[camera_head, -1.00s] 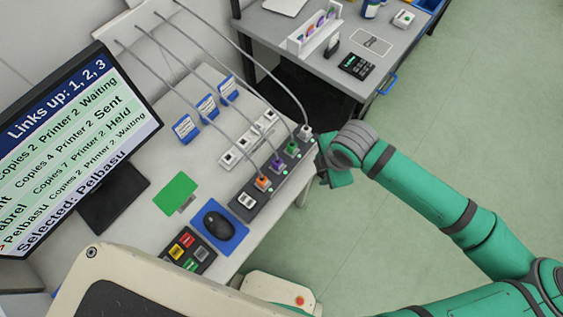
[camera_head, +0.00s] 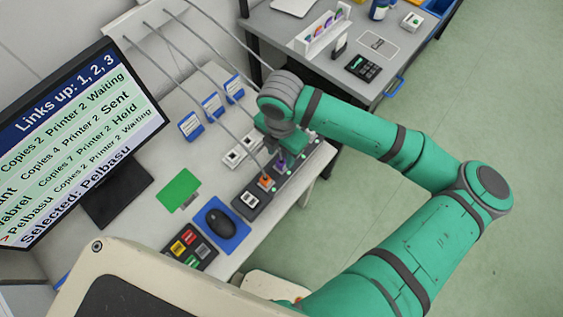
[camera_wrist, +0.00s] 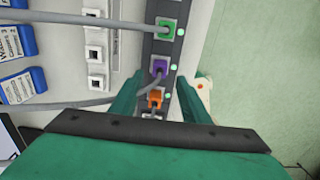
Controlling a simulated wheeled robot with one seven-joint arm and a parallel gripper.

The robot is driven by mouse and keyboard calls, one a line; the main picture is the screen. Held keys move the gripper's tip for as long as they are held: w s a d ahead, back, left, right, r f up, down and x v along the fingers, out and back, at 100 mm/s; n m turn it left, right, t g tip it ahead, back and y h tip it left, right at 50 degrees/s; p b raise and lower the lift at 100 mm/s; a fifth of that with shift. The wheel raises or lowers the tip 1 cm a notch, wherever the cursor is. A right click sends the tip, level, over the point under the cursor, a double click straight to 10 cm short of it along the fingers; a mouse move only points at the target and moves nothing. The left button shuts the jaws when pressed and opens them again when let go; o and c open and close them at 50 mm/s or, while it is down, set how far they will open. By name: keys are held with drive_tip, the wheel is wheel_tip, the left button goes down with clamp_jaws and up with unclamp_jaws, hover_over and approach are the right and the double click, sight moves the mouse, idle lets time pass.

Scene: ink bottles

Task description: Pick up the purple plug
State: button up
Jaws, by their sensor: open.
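The purple plug (camera_wrist: 159,69) sits in a socket of the dark strip, with a grey cable running from it, in the wrist view. In the head view the purple plug (camera_head: 281,163) shows just below my gripper (camera_head: 279,140). In the wrist view my gripper (camera_wrist: 160,88) is open and empty. Its two green fingers lie on either side of the strip, near the purple plug and the orange plug (camera_wrist: 155,98). The green plug (camera_wrist: 167,30) sits further up the strip. I cannot tell the height of the fingertips above the strip.
A white socket strip (camera_wrist: 96,52) runs beside the dark strip (camera_head: 253,201). Grey cables cross above the desk. Blue-labelled stands (camera_head: 212,107), a mouse (camera_head: 220,222) and a monitor (camera_head: 75,140) stand to the left. Green floor is open to the right.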

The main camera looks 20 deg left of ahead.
sight(282, 161)
drive_tip(key=shift+w+f, duration=0.2)
drive_tip(key=shift+f, duration=2.8)
drive_tip(key=c, duration=1)
